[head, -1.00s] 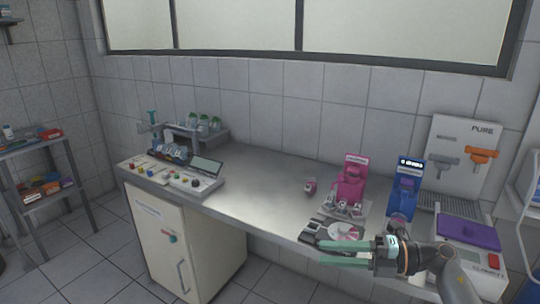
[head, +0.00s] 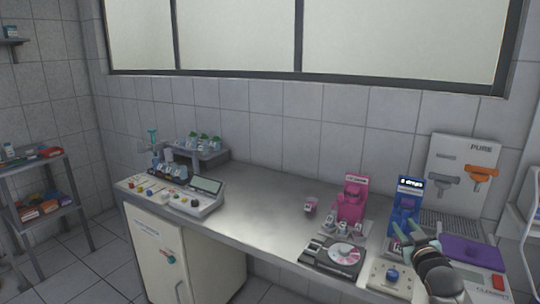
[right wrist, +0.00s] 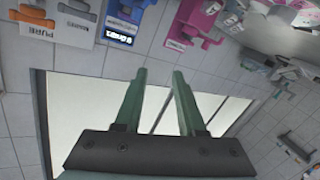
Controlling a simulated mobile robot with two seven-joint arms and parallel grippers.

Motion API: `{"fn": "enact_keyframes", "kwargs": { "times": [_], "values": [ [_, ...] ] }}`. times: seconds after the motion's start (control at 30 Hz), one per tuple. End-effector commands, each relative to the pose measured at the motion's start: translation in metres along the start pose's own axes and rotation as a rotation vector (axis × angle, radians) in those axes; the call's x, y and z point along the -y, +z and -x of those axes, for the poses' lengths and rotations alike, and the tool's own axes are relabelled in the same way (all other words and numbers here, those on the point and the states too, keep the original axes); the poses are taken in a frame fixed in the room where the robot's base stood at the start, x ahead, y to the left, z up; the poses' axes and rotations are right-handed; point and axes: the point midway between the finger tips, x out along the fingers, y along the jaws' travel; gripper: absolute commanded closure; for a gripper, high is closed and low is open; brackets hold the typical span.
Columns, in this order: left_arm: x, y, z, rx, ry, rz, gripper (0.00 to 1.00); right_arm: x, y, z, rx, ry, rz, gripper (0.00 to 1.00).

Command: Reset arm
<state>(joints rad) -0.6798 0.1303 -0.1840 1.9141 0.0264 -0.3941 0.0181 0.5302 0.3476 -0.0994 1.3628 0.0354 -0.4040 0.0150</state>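My right gripper (head: 416,238) is at the right of the bench in the head view, in front of the blue device (head: 407,195). Its two green fingers point up and away from me. In the right wrist view my right gripper (right wrist: 160,75) is open, with a clear gap and nothing between the fingers. Beyond it are the wall and window. My left gripper is not in view.
A pink device (head: 353,198), a dark unit with a round disc (head: 345,253) and a small plate with a blue knob (head: 392,275) stand nearby. A purple-topped unit (head: 470,248) is right. The bench middle (head: 250,205) is clear.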

Motion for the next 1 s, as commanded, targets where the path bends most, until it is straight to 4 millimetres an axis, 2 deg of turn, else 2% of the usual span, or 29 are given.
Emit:
{"fn": "enact_keyframes", "kwargs": {
  "times": [0.03,0.17,0.27,0.37,0.47,0.6,0.7,0.8,0.9,1.0],
  "values": [
    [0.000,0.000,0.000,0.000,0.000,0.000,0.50,0.020,0.027,0.011,0.031,-0.030,0.003,0.61],
    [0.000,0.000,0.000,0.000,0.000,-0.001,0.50,0.056,0.073,0.037,0.087,-0.085,-0.001,0.61],
    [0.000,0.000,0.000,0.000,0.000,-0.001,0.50,0.085,0.113,0.066,0.142,-0.133,-0.010,0.61],
    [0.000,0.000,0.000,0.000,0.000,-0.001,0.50,0.117,0.155,0.104,0.206,-0.186,-0.026,0.61],
    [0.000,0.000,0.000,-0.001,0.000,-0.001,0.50,0.150,0.197,0.154,0.279,-0.242,-0.050,0.61],
    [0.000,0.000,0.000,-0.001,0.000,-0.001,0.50,0.189,0.244,0.231,0.385,-0.312,-0.095,0.61],
    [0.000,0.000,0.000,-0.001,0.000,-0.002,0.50,0.210,0.267,0.287,0.459,-0.351,-0.131,0.61],
    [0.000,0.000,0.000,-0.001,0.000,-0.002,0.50,0.225,0.281,0.335,0.522,-0.379,-0.165,0.61],
    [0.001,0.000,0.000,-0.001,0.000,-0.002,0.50,0.233,0.288,0.369,0.568,-0.396,-0.190,0.61],
    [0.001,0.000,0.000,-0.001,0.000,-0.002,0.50,0.238,0.291,0.389,0.596,-0.405,-0.206,0.61]
  ]
}}
